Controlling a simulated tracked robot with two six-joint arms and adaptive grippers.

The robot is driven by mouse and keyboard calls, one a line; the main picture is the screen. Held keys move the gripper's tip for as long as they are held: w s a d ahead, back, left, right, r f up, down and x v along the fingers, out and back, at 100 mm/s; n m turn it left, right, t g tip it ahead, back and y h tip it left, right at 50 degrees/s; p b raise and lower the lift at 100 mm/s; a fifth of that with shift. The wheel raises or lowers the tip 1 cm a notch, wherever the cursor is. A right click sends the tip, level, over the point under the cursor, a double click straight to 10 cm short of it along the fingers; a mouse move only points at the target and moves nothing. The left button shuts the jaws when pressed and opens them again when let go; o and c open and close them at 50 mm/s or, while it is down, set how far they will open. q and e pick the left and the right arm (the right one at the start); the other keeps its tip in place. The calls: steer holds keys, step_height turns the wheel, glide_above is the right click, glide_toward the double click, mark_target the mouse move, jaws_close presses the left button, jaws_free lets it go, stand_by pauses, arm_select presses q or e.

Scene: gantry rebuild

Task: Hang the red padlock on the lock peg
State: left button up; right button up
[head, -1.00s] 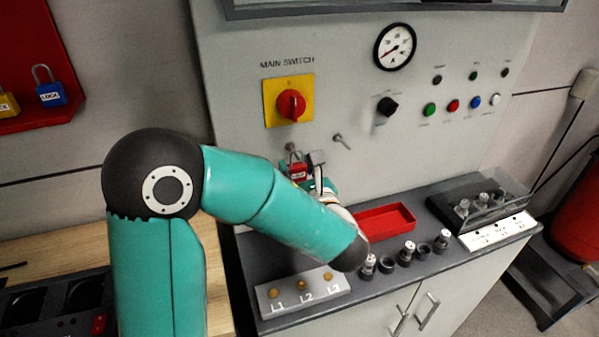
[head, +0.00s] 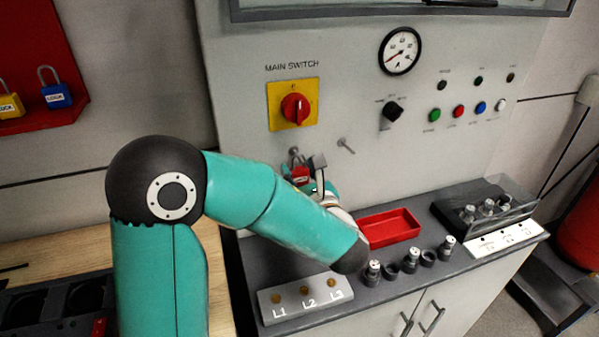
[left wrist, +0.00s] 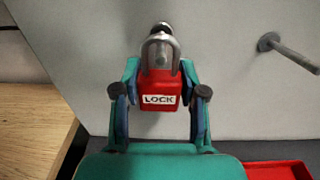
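The red padlock (left wrist: 160,92), with a white LOCK label, is upright in the left wrist view. It also shows small in the head view (head: 300,175). Its grey shackle is up against a short peg (left wrist: 161,29) on the panel and overlaps it; I cannot tell for certain whether the peg passes through the loop. My left gripper (left wrist: 160,78) has a fingertip at each side of the padlock body and appears closed on it. In the head view my arm partly hides this gripper. A second, bare peg (head: 346,145) is to the right. My right gripper is not in view.
The main switch (head: 295,107) is above the pegs. A red tray (head: 389,228), the L1–L3 block (head: 306,299) and several cylindrical fittings (head: 413,258) are on the grey ledge below. Blue (head: 56,96) and yellow (head: 10,105) padlocks hang on a red board at left.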

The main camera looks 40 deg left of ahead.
arm_select(q)
steer(key=o, duration=0.4)
